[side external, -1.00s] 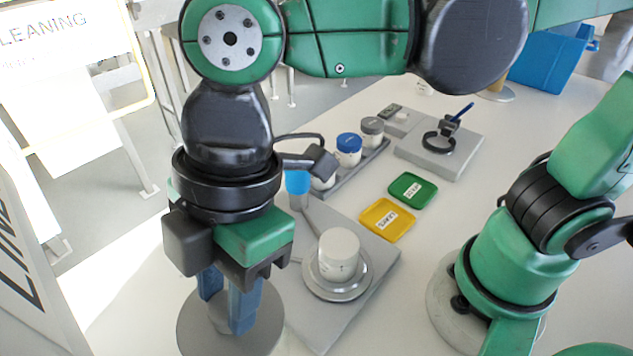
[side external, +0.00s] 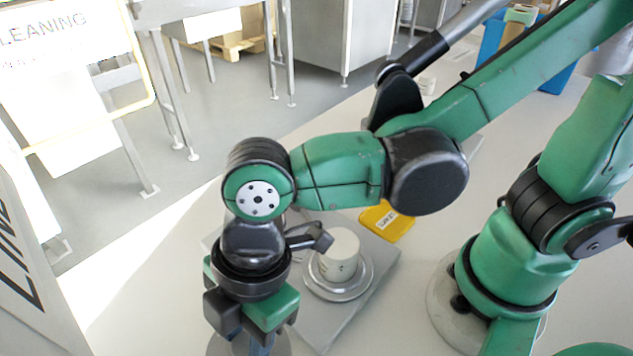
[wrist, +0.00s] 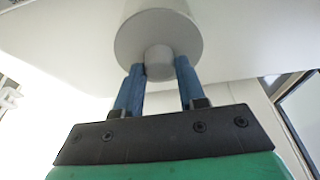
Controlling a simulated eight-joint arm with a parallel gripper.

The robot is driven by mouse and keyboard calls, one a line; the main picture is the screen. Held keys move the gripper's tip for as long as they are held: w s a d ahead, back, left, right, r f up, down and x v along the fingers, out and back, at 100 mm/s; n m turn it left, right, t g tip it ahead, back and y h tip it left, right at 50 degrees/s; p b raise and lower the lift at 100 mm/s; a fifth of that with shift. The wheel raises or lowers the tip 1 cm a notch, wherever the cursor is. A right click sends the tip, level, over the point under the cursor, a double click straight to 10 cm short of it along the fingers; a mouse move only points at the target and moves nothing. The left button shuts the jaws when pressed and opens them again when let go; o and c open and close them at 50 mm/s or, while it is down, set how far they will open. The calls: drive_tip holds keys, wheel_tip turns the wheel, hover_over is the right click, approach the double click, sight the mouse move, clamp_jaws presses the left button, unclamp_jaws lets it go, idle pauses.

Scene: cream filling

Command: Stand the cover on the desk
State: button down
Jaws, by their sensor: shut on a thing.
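The cover is a grey disc with a short knob. In the wrist view the disc (wrist: 158,25) fills the top middle, and my gripper (wrist: 160,68) has its two blue fingers shut on the knob. In the side view my gripper (side external: 255,345) points down near the bottom edge, and only part of the cover's disc (side external: 280,345) shows around it. The fingertips are mostly cut off there. The white desk (side external: 150,310) lies around the cover. I cannot tell whether the cover touches it.
A white jar (side external: 340,254) stands on a round metal holder on a grey plate (side external: 375,272), just right of my gripper. A yellow tray (side external: 388,220) lies behind it. The desk left of my gripper is clear.

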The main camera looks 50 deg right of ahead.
drive_tip(key=shift+f, duration=0.15)
drive_tip(key=c, duration=0.5)
unclamp_jaws()
drive_tip(key=v, duration=1.2)
drive_tip(key=w+d+f+m+t+h, duration=0.1)
drive_tip(key=w+d+f+m+t, duration=0.1)
drive_tip(key=d+m, duration=0.4)
drive_tip(key=w+d+f+m+t+h, duration=0.1)
drive_tip(key=w+d+f+m+t, duration=0.1)
drive_tip(key=d+m, duration=0.4)
drive_tip(key=w+d+f+m+t+h, duration=0.1)
drive_tip(key=w+d+f+m+t, duration=0.1)
drive_tip(key=d+m, duration=0.4)
drive_tip(key=w+d+t, duration=0.1)
drive_tip(key=w+d, duration=0.1)
drive_tip(key=d, duration=0.1)
drive_tip(key=shift+w, duration=0.35)
drive_tip(key=shift+f, duration=0.1)
